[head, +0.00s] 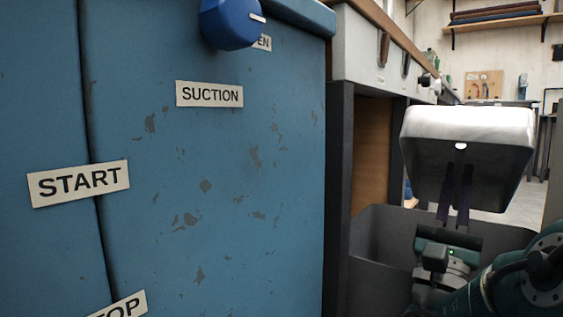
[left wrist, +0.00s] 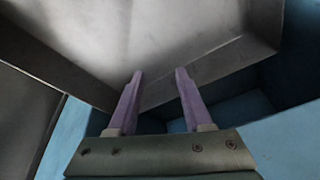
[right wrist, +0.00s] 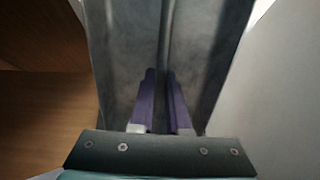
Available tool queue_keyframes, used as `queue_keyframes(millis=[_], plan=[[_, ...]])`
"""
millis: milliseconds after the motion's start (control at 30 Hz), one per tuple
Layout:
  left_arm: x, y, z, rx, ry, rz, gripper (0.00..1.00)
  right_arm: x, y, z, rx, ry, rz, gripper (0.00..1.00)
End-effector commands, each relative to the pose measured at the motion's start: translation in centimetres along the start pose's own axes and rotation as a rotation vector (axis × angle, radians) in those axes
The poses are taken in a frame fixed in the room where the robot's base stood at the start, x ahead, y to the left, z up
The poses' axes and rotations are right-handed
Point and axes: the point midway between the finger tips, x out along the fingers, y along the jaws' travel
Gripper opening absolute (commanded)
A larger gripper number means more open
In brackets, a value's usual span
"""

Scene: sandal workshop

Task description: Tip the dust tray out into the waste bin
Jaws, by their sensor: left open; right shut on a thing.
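The dust tray (head: 415,160) is pale grey and held up at the right of the head view, steeply tilted, with its bright face uppermost and a darker face toward me. My right gripper (head: 455,185) is shut on it from below; the right wrist view shows the fingers (right wrist: 164,95) closed on a ridge of the grey tray (right wrist: 115,70). The dark grey waste bin (head: 376,240) stands beneath the tray, partly hidden by my right arm; its contents are hidden. My left gripper (left wrist: 160,75) is open and empty, below a grey metal surface; the head view does not show it.
A blue cabinet (head: 250,190) with START, SUCTION and STOP labels fills the left and middle. In the left wrist view, blue walls (left wrist: 245,105) lie close around the fingers.

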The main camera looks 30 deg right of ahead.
Motion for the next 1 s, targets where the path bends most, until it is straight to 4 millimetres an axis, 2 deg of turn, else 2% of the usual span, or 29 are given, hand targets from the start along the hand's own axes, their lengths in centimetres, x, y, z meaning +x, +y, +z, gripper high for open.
queue_keyframes(millis=[33, 200, 433, 800, 1000], plan=[[-0.7, 0.0, -0.2, 0.001, 0.0, 0.0, 0.5, -0.2, -0.7, -1.0, -0.027, 0.056, 0.015, 0.0], [-2.1, -0.1, -0.7, 0.002, -0.001, -0.001, 0.5, -0.2, -0.7, -1.0, -0.028, 0.119, 0.014, 0.0], [-3.1, -0.2, -1.0, 0.002, -0.001, -0.002, 0.5, 0.0, -0.7, -0.8, -0.026, 0.151, 0.013, 0.0], [-7.2, -0.3, -2.3, 0.001, -0.001, -0.001, 0.5, 0.3, -0.5, -0.4, -0.022, 0.311, 0.012, 0.0], [-7.8, -0.3, -2.5, 0.001, -0.001, -0.001, 0.5, 0.0, -0.4, -0.6, -0.021, 0.352, 0.012, 0.0]])
